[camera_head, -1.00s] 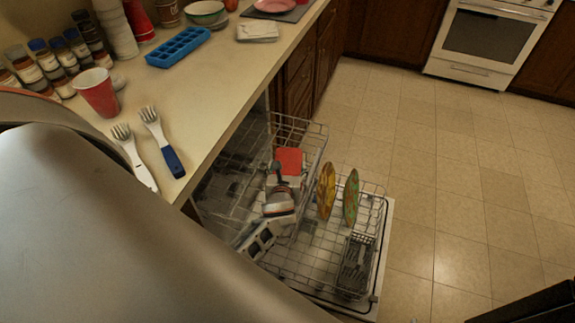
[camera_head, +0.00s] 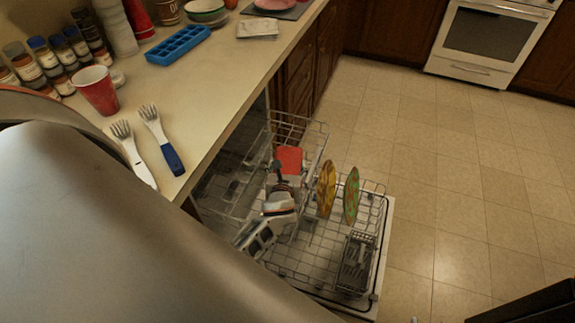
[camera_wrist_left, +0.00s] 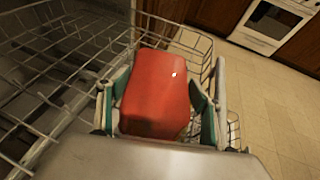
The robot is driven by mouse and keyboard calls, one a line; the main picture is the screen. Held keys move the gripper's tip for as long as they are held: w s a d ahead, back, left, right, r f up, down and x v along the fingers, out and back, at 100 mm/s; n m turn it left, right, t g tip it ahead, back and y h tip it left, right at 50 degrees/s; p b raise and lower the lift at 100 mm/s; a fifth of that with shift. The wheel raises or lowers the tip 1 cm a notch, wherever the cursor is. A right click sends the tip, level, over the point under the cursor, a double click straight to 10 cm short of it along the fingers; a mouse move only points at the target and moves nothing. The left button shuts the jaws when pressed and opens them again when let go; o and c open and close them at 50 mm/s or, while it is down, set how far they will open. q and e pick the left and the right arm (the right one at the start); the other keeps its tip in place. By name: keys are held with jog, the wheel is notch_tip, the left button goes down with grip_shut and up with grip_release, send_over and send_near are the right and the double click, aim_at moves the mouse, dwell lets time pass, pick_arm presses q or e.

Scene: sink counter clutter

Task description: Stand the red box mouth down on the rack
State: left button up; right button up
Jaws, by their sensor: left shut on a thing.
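The red box (camera_head: 289,159) is held at my left gripper (camera_head: 283,180) over the upper dishwasher rack (camera_head: 312,146). In the left wrist view the red box (camera_wrist_left: 157,92) fills the space between the two fingers of my left gripper (camera_wrist_left: 160,100), one finger against each side. A smooth closed red face of the box points toward the wrist camera; its mouth is not visible. The rack's wires show around and beyond the box in the wrist view (camera_wrist_left: 50,70). I cannot tell whether the box touches the wires. My right gripper is not in view.
Two patterned plates (camera_head: 326,189) stand in the lower rack (camera_head: 378,215), near a cutlery basket (camera_head: 355,262).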

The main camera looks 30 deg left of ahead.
pick_arm(q)
jog(key=shift+f, duration=0.35)
jog(key=o, duration=1.2)
notch_tip(320, 180, up, 9)
jog(key=p, duration=0.6)
jog(key=shift+p, duration=0.3)
jog(key=shift+n+y, duration=0.4)
jog(key=shift+y, duration=0.1)
jog(key=shift+s+d+r, duration=0.75)
jog(key=shift+d+r, duration=0.7)
jog(key=shift+r, duration=2.25)
jog(key=shift+s+d+r, duration=0.8)
jog(key=shift+d+r, duration=0.6)
jog(key=shift+r, duration=2.25)
jog(key=shift+s+d+r, duration=0.75)
jog(key=shift+d+r, duration=0.7)
jog(key=shift+r, duration=2.25)
